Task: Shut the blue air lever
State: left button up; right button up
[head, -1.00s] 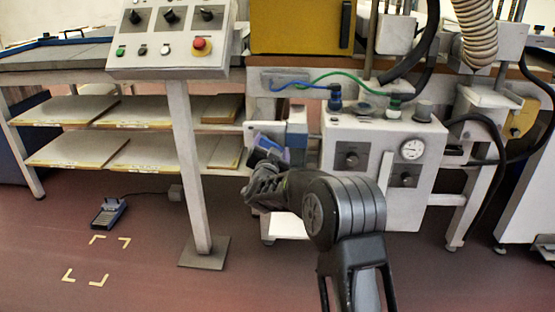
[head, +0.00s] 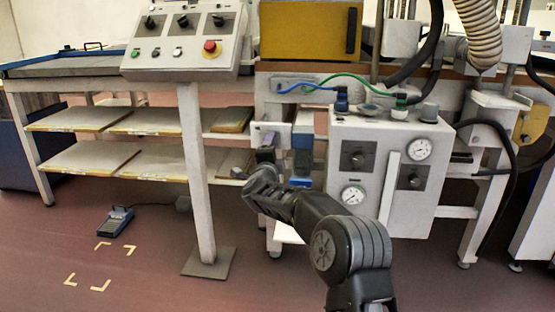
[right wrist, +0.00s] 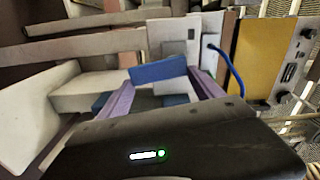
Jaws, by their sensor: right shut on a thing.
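The blue air lever (right wrist: 158,70) shows in the right wrist view as a short, slightly tilted blue bar between my purple fingertips. My right gripper (right wrist: 165,84) is shut on it. In the head view my right gripper (head: 265,156) is at the left of the grey air-supply box, in front of the white bracket. There the lever is not clearly visible, being small and covered by the gripper. A blue block (head: 302,158) hangs just right of the gripper. My left gripper is in neither current view.
The grey box (head: 325,170) carries gauges, knobs and blue and green hoses. A control panel on a post (head: 196,170) stands left of the gripper. Shelves with boards (head: 90,158) are behind it. A blue foot pedal (head: 116,221) lies on the floor, which is open at lower left.

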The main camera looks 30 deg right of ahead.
jog(key=shift+w+a+f+m+b, duration=0.1)
jog(key=shift+a+f+m+b, duration=0.1)
jog(key=shift+m+b, duration=0.45)
jog(key=shift+m, duration=0.25)
jog(key=o, duration=2.1)
jog(key=shift+r, duration=0.1)
jog(key=p+v, duration=0.1)
jog(key=v, duration=0.6)
jog(key=shift+s+a, duration=0.25)
jog(key=shift+s, duration=0.05)
